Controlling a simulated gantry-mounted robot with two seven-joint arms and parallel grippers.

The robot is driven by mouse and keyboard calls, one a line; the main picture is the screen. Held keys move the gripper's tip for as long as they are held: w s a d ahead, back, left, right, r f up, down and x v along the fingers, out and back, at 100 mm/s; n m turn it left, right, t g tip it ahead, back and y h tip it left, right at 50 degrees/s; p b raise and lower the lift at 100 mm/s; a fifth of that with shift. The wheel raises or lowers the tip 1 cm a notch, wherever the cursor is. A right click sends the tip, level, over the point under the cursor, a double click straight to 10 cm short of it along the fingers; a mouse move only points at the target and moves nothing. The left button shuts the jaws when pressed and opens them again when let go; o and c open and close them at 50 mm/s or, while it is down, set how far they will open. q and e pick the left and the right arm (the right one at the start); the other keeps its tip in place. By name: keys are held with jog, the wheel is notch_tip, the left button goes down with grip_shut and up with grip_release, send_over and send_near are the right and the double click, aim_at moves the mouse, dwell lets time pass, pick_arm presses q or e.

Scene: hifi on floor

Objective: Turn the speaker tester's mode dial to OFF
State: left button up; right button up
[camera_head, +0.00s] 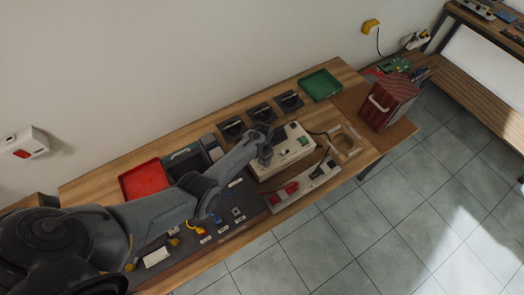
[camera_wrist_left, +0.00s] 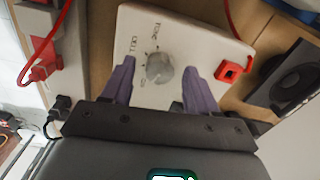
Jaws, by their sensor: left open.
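The speaker tester (camera_head: 297,142) is a cream-white box on the wooden bench, just beyond my left gripper (camera_head: 265,155) in the head view. In the left wrist view its white face (camera_wrist_left: 200,35) carries a grey round mode dial (camera_wrist_left: 158,68) with small printed labels around it, upside down and hard to read. My left gripper's two purple fingers (camera_wrist_left: 159,78) are open, one on each side of the dial; I cannot tell whether they touch it. The dial's pointer direction is unclear. In the head view the arm hides the dial. My right gripper is not in view.
Several black speaker units (camera_head: 262,112) lie behind the tester. A green tray (camera_head: 320,85), a red tray (camera_head: 144,181) and a red box with a handle (camera_head: 387,103) stand on the bench.

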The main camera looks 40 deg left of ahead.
pick_arm(q)
notch_tip(320, 180, up, 10)
jog(key=p, duration=0.2)
dwell(0.6)
